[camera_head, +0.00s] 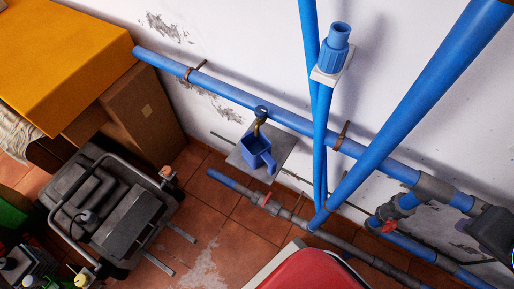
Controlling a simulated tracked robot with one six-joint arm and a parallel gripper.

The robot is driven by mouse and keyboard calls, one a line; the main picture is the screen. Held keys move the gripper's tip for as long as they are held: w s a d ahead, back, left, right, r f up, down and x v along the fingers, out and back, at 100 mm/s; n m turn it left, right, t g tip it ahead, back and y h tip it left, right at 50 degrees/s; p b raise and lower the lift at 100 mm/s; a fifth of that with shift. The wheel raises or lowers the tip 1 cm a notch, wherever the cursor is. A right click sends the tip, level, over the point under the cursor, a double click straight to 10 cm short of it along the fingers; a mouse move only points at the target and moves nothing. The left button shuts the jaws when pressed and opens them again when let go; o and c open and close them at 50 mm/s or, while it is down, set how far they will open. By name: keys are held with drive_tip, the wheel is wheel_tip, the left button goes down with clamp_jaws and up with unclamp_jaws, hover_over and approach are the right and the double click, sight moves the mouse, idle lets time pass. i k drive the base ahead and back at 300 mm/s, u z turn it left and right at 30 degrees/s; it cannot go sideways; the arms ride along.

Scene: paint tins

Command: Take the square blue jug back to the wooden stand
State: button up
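A square blue jug (257,152) stands upright, open at the top, below a small brass tap (261,119) on the blue wall pipe. It appears to rest on a grey square plate (284,142) against the wall, with its handle toward the lower right. What is inside the jug is too small to tell. I cannot pick out a wooden stand for certain; a brown box-like piece (146,112) stands at the left under a yellow-orange top. My gripper is not in view.
Thick blue pipes (428,88) cross in front of the wall right of the jug. A lower pipe (331,239) runs near the floor. A black machine (120,220) stands at the left. A red-topped object (312,272) is at the bottom. Tiled floor (213,215) is open between them.

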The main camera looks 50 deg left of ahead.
sight(256, 151)
drive_tip(key=u, duration=2.6)
drive_tip(key=k, duration=0.25)
drive_tip(key=u, duration=0.1)
